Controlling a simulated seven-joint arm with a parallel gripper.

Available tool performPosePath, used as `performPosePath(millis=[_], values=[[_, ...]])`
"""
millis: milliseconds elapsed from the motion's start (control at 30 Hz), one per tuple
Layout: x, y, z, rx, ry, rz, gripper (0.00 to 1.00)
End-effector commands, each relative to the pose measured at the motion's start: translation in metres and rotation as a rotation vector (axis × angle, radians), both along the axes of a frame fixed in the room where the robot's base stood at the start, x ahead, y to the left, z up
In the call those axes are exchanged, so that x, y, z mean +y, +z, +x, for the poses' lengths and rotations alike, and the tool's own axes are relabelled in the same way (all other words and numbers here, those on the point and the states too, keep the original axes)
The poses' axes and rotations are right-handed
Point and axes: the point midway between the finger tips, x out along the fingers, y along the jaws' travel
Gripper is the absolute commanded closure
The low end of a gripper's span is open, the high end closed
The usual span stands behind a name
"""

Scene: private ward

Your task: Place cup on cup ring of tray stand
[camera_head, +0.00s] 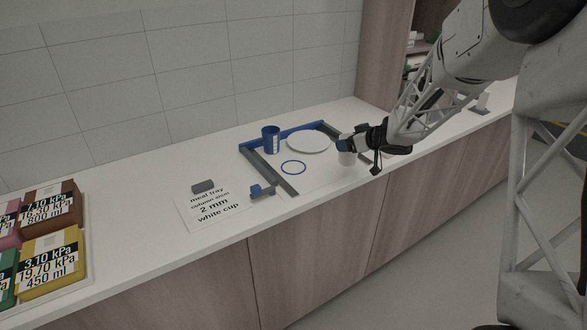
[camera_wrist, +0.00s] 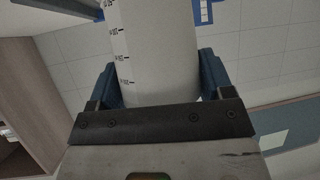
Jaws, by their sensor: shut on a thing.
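The tray stand (camera_head: 284,186) is a frame with grey side bars and a blue back bar on the white counter. A white cup (camera_head: 347,158) is at the right side of the stand, at my gripper (camera_head: 345,144). In the wrist view, my gripper (camera_wrist: 157,80) has its blue fingers shut on the white cup (camera_wrist: 158,45), which bears black scale marks. The cup's base is hard to make out; I cannot tell whether it touches the surface.
A blue cup (camera_head: 270,140) with a white label stands at the stand's back left. A white plate (camera_head: 308,141) lies at its back. A printed card (camera_head: 214,208), a grey block (camera_head: 202,187) and a small blue piece (camera_head: 262,191) lie left. Labelled boxes (camera_head: 52,262) stand far left.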

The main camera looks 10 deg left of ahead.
Motion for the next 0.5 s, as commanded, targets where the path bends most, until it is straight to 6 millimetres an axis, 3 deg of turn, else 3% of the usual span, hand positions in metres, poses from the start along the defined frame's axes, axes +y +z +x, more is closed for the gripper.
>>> performPosePath(millis=[200, 500], values=[[0.06, 0.003, -0.061, 0.001, 0.175, -0.001, 0.49], [0.11, 0.004, -0.129, 0.001, 0.358, 0.0, 0.49]])
